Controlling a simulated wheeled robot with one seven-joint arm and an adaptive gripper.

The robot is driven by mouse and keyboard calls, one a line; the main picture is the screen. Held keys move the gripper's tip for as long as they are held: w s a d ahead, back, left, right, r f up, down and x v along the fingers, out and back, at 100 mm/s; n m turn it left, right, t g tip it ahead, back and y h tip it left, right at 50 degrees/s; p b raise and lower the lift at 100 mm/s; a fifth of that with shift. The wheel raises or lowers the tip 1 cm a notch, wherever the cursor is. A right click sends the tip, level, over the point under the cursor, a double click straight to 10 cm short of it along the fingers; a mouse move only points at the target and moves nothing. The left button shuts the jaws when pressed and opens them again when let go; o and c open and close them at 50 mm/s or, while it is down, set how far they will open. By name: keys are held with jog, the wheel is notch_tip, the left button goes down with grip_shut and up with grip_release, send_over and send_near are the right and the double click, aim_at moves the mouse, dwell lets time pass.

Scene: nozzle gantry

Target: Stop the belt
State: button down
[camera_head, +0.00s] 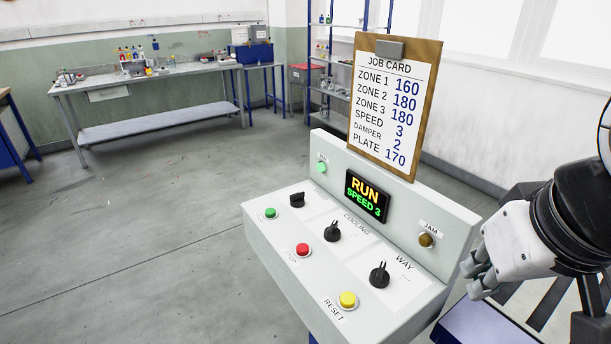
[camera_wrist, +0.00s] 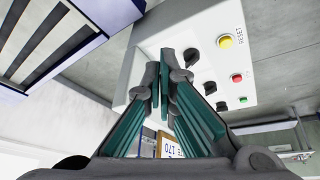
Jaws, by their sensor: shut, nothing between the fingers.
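The control panel (camera_head: 262,235) is a pale box with a sloped top. Its red button (camera_head: 302,250) is labelled STOP, and it also shows in the wrist view (camera_wrist: 236,78). The display (camera_head: 367,196) reads RUN, SPEED 3. A green button (camera_head: 270,213) sits to the left of the red one and a yellow RESET button (camera_head: 347,300) nearer the front. My gripper (camera_head: 476,273) is right of the panel in the head view, apart from the red button. In the wrist view its fingers (camera_wrist: 158,92) are together with nothing between them.
Three black knobs, one of them the WAY knob (camera_head: 379,275), stand among the buttons. A green lamp (camera_head: 321,167) is lit and the JAM lamp (camera_head: 426,240) looks dull amber. A job card (camera_head: 428,110) stands behind the panel. Open floor lies to the left, with a workbench (camera_head: 150,128) beyond.

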jog(key=w+a+r+n+t+h+p, duration=0.1)
jog(key=w+r+n+t+p, duration=0.2)
jog(key=w, duration=0.6)
jog(key=w+a+r+n+p, duration=0.1)
jog(key=w+r+n+p, duration=0.1)
jog(key=w+n+p, duration=0.45)
jog(key=n+g+y+p, duration=0.1)
jog(key=n+y+p, duration=0.2)
jog(key=n+y, duration=0.5)
send_over(300, 249)
notch_tip(300, 249, down, 9)
jog(key=shift+r, duration=0.15)
jog(key=shift+s, duration=0.1)
notch_tip(300, 249, down, 9)
jog(key=b, duration=0.9)
jog(key=shift+r, duration=0.1)
